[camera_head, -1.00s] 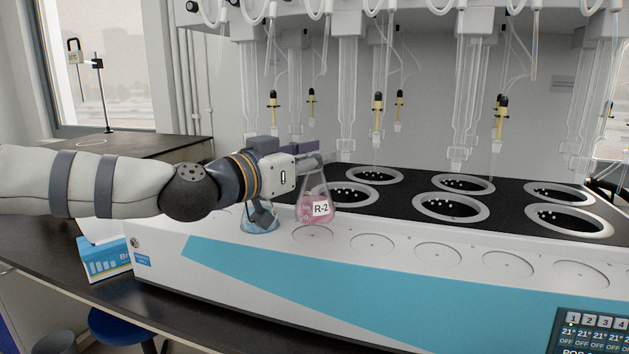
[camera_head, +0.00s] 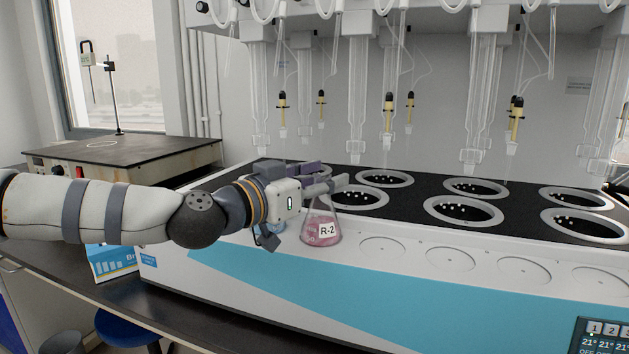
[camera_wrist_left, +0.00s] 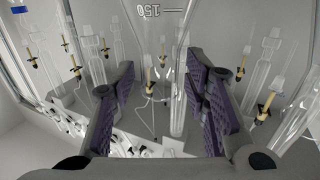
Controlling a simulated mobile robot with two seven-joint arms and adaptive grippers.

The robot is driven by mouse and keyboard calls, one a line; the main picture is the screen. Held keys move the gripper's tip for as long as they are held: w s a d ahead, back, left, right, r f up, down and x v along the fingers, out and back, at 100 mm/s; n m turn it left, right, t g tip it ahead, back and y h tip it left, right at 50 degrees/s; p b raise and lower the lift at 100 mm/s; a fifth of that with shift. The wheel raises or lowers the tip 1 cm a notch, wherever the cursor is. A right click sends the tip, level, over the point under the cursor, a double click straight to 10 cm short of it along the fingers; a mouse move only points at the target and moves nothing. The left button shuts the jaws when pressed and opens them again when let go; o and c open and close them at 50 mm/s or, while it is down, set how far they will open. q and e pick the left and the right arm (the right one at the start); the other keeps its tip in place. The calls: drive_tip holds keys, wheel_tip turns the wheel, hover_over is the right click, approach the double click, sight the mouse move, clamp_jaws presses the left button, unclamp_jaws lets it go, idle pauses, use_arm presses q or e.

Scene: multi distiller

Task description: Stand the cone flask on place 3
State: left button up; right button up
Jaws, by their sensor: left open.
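The cone flask (camera_head: 319,229), with pink liquid and an R-2 label, stands upright on the white front ledge. It covers the round place just left of the first bare ring in view (camera_head: 383,247); no number shows on the places. My left gripper (camera_head: 325,184) is open at the flask's neck, with its fingers on either side. In the left wrist view the clear flask, marked 150 (camera_wrist_left: 160,11), shows between the open purple-padded fingers (camera_wrist_left: 160,95). My right gripper is not in view.
A flask with blue liquid (camera_head: 276,228) stands close to the left, partly hidden behind my gripper. Glass tubes (camera_head: 391,60) hang above the black deck with its ringed wells (camera_head: 463,211). Several bare places lie to the right along the ledge.

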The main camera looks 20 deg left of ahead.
use_arm(q)
drive_tip(key=p+v, duration=0.3)
drive_tip(key=v, duration=0.9)
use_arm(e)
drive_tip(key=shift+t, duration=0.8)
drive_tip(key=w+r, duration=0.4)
use_arm(q)
drive_tip(key=shift+r, duration=0.2)
